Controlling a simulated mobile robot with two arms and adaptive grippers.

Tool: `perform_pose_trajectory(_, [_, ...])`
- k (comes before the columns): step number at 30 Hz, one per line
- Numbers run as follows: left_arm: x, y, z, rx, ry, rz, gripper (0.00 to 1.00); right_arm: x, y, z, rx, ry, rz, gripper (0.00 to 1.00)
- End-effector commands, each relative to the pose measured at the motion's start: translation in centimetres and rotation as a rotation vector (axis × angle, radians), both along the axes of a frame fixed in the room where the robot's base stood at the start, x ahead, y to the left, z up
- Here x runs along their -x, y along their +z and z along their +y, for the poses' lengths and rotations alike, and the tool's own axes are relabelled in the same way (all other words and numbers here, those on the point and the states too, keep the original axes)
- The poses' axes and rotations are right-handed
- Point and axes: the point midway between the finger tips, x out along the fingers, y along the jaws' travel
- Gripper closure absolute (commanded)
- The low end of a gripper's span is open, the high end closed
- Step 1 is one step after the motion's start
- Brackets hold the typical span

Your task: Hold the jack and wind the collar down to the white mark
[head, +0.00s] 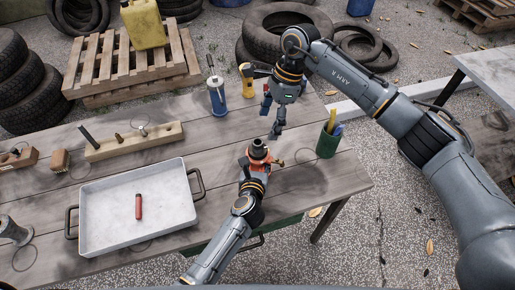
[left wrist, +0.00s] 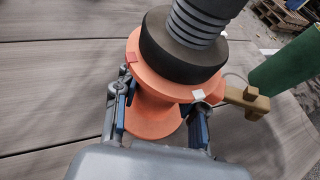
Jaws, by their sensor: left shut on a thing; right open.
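The orange jack (head: 258,157) stands upright near the front right of the table. In the left wrist view the jack (left wrist: 152,115) has a dark collar (left wrist: 178,58) at its top, a grey threaded screw (left wrist: 198,22) above it, and a small white mark (left wrist: 198,95) on the orange rim. A brass-coloured part (left wrist: 246,101) sticks out at its right. My left gripper (left wrist: 160,108) is shut on the jack's body, one blue-padded finger on each side. It also shows in the head view (head: 247,171). My right gripper (head: 275,130) is open and empty, pointing down above and behind the jack.
A green cup with pens (head: 327,145) stands right of the jack. A blue bottle (head: 217,97) and a yellow tool (head: 247,80) stand behind. A grey tray (head: 95,210) with a red item (head: 138,206) lies left. The table's right edge is close.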

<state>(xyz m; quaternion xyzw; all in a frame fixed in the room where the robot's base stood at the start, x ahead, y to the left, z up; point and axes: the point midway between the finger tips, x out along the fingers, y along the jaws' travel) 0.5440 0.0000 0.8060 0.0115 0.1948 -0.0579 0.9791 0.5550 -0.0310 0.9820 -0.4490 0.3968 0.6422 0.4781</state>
Motion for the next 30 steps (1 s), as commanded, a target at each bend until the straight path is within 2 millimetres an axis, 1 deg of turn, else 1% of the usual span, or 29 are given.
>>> perform_pose_trajectory(3, [0.0,0.0,0.0,-0.001,0.0,0.0,1.0,0.3,0.5,0.8,0.074,-0.199,0.031,0.24])
perform_pose_trajectory(12, [0.0,0.0,0.0,-0.001,0.0,0.001,1.0,0.9,1.7,2.2,0.241,-0.78,0.066,0.24])
perform_pose_trajectory(18, [0.0,0.0,0.0,-0.001,0.0,0.001,1.0,1.1,2.4,2.9,0.297,-1.099,0.057,0.24])
perform_pose_trajectory(21, [0.0,-0.1,0.0,-0.001,0.0,0.001,1.0,1.2,2.5,3.0,0.308,-1.201,0.052,0.24])
perform_pose_trajectory(26, [0.0,-0.1,0.0,-0.001,0.0,0.001,1.0,1.3,2.4,3.2,0.316,-1.281,0.049,0.24])
perform_pose_trajectory(29, [0.0,-0.1,0.0,-0.001,0.0,0.001,1.0,1.3,1.5,3.1,0.318,-1.292,0.049,0.24])
perform_pose_trajectory(30, [0.0,-0.1,0.0,-0.001,0.0,0.001,1.0,1.3,1.0,3.1,0.32,-1.291,0.051,0.24])
